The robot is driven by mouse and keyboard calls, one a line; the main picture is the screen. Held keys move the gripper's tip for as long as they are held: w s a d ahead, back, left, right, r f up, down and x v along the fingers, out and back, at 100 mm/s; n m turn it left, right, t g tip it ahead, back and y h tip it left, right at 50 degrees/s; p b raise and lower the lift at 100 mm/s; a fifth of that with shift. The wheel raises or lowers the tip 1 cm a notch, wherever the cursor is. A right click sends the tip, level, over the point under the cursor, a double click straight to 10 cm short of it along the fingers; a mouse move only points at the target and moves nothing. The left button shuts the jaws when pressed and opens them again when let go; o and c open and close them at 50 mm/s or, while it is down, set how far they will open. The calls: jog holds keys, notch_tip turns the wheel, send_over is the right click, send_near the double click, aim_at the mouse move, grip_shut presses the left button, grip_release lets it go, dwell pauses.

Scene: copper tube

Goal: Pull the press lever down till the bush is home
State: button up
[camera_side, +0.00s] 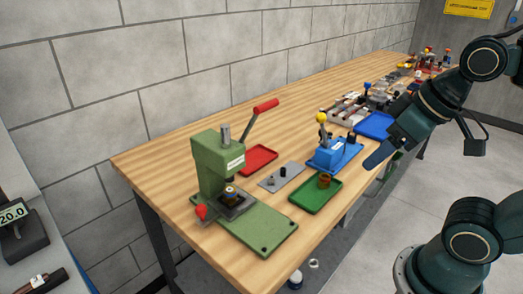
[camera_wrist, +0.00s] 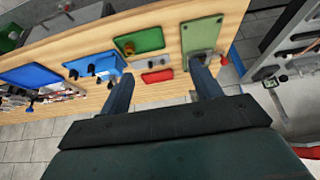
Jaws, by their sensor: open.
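The green press (camera_side: 211,165) stands at the near left end of the bench in the side view. Its lever (camera_side: 250,125) slants up to the right and ends in a red grip (camera_side: 265,106). A small dark and brassy piece, apparently the bush (camera_side: 230,192), sits upright under the ram; how deep it sits I cannot tell. My gripper (camera_side: 372,163) is open and empty, well right of the press and apart from the lever. In the wrist view both fingers of my gripper (camera_wrist: 162,67) are spread, with the press's green base (camera_wrist: 202,35) beyond the right finger.
A green tray (camera_side: 303,203) with a brown cylinder (camera_side: 324,181), a grey plate (camera_side: 270,184), a red tray (camera_side: 262,164) and a blue fixture (camera_side: 328,150) lie between press and gripper. A blue tray (camera_side: 375,127) is farther back. A wall runs behind the bench.

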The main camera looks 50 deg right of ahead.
jog(key=shift+w+r, duration=0.35)
jog(key=shift+r, duration=0.1)
jog(key=c, duration=0.7)
jog(key=shift+w+d+r, duration=0.1)
jog(key=shift+w+r, duration=0.85)
jog(key=shift+r, duration=0.15)
grip_shut()
jog(key=w+a+r, duration=0.2)
jog(key=w+r, duration=0.5)
jog(key=w, duration=0.4)
jog(key=w+a+r+g, duration=0.1)
jog(key=w+a+r, duration=0.1)
jog(key=w+r, duration=0.5)
jog(key=w, duration=0.4)
jog(key=shift+w+r+g, duration=0.2)
jog(key=shift+w+g, duration=0.05)
jog(key=shift+g, duration=0.05)
